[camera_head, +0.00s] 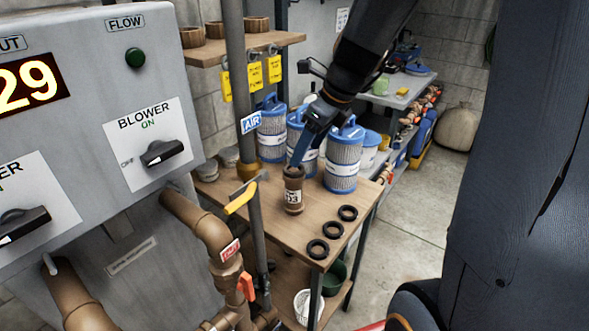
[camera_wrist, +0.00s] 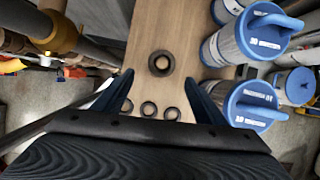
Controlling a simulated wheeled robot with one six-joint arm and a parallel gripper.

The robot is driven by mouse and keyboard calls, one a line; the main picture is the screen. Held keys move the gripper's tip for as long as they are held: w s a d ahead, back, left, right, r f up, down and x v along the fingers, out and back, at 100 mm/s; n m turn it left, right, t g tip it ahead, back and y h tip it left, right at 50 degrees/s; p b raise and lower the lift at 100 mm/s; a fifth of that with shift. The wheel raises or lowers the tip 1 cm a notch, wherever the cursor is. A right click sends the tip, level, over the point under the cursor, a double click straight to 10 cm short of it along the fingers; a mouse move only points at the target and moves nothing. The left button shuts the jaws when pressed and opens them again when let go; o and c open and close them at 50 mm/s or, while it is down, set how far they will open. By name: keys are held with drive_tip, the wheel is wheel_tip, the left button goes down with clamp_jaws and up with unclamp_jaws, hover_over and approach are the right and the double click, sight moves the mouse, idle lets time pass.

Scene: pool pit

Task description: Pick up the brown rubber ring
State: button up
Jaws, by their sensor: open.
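A brown ring-like collar (camera_head: 293,173) tops an upright brown cylinder (camera_head: 293,200) with a white label on the wooden table. I cannot tell whether the collar is a separate ring. From above, the round brown top (camera_wrist: 161,63) shows as a ring with an open middle in the wrist view. My gripper (camera_head: 298,161) is open and points down, its blue fingers just above the collar. In the wrist view my gripper (camera_wrist: 159,76) has its fingertips apart on either side, a little short of the ring. Nothing is between the fingers.
Three black rings (camera_head: 333,230) lie at the table's right edge. Blue-lidded filter cartridges (camera_head: 343,160) stand close behind the cylinder. A pipe with a yellow-handled valve (camera_head: 241,199) rises at the table's left. Brown couplings (camera_head: 214,30) sit on the upper shelf.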

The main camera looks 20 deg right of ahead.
drive_tip(key=shift+w+p+x, duration=0.1)
drive_tip(key=shift+p+x, duration=0.15)
drive_tip(key=shift+x, duration=1.4)
drive_tip(key=shift+w+p+x, duration=0.15)
drive_tip(key=shift+p+x, duration=0.1)
drive_tip(key=shift+x, duration=1.4)
drive_tip(key=shift+r, duration=0.15)
drive_tip(key=c, duration=1.1)
